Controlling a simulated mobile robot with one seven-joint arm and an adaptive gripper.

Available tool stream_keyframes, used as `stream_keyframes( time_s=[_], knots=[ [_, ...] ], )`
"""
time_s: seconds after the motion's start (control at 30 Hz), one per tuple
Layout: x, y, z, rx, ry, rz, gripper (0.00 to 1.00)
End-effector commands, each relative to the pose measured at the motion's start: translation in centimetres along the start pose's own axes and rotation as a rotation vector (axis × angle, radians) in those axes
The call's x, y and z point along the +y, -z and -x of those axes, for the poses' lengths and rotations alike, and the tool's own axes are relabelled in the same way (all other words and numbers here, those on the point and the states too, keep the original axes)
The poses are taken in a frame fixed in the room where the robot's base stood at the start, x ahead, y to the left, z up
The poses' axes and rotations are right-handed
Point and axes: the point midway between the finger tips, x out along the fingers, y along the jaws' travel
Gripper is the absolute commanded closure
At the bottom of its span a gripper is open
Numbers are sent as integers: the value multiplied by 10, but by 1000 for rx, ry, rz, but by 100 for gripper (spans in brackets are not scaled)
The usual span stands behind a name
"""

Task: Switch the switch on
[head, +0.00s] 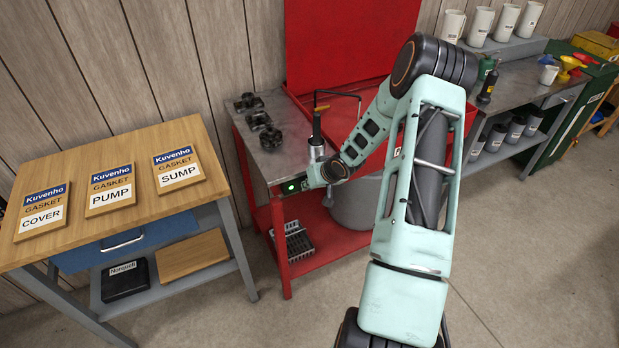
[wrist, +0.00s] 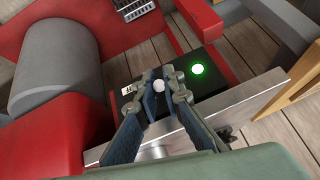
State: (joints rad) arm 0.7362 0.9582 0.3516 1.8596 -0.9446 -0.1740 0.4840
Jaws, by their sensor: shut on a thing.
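The switch is a small black box (head: 293,186) on the front edge of the red workbench, with a lit green lamp. In the wrist view the black box (wrist: 208,84) shows below me, with the green lamp (wrist: 197,69) glowing and a pale round knob (wrist: 158,86) to its left. My gripper (wrist: 158,78) has its two fingers on either side of the knob, shut on it. In the head view my gripper (head: 315,178) is at the right side of the box; its fingers are hard to make out.
The red workbench (head: 277,165) has a metal top with several dark parts (head: 259,122) at the back. A grey cylinder (head: 355,205) stands beside it. A wooden-topped table (head: 110,225) with gasket cards is on the left. The floor at right is clear.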

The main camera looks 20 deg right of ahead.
Motion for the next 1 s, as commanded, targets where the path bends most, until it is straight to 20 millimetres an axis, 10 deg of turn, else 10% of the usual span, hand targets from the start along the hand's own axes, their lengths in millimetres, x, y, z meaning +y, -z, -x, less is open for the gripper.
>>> stream_keyframes(
  time_s=[0.73, 1.0],
  knots=[
    [0, 1, 0, -37, -6, -4, 100],
    [0, 1, 0, -36, -6, -4, 74]
  ],
)
